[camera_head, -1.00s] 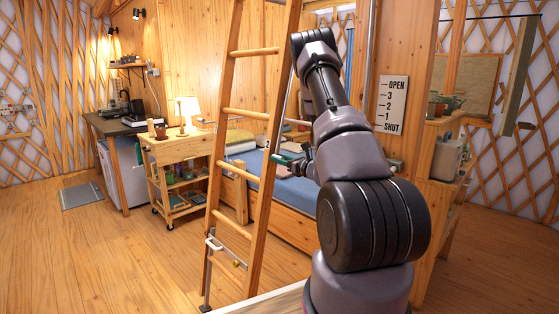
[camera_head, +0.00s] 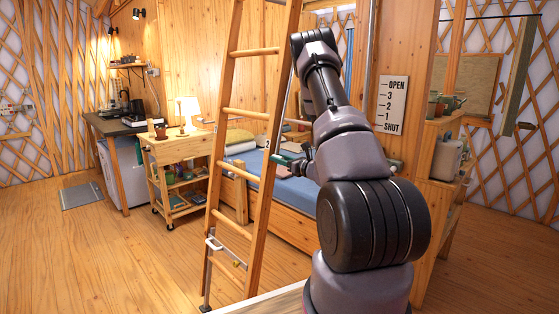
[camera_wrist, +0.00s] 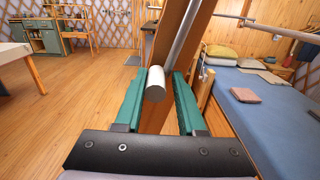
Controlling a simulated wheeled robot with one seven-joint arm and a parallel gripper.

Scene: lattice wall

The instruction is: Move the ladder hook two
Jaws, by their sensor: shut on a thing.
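The wooden ladder (camera_head: 221,172) stands upright and leaning in the middle of the head view, with a "2" marked on its right rail. My gripper (camera_head: 281,158) is at that rail, near the mark. In the wrist view, the green fingers of my gripper (camera_wrist: 158,100) are on both sides of a light grey cylindrical knob (camera_wrist: 156,84) and shut on it. The knob is in front of the wooden rail, where a grey rod (camera_wrist: 190,35) runs along the rail. I take the knob to be part of ladder hook two; the hook's far end is hidden.
A bed (camera_head: 291,190) with blue cover lies behind the ladder. A wooden cart (camera_head: 180,150) with a lamp stands left of it. A sign (camera_head: 393,103) reads OPEN, 3, 2, 1, SHUT. A white handle (camera_head: 213,243) is low on the ladder.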

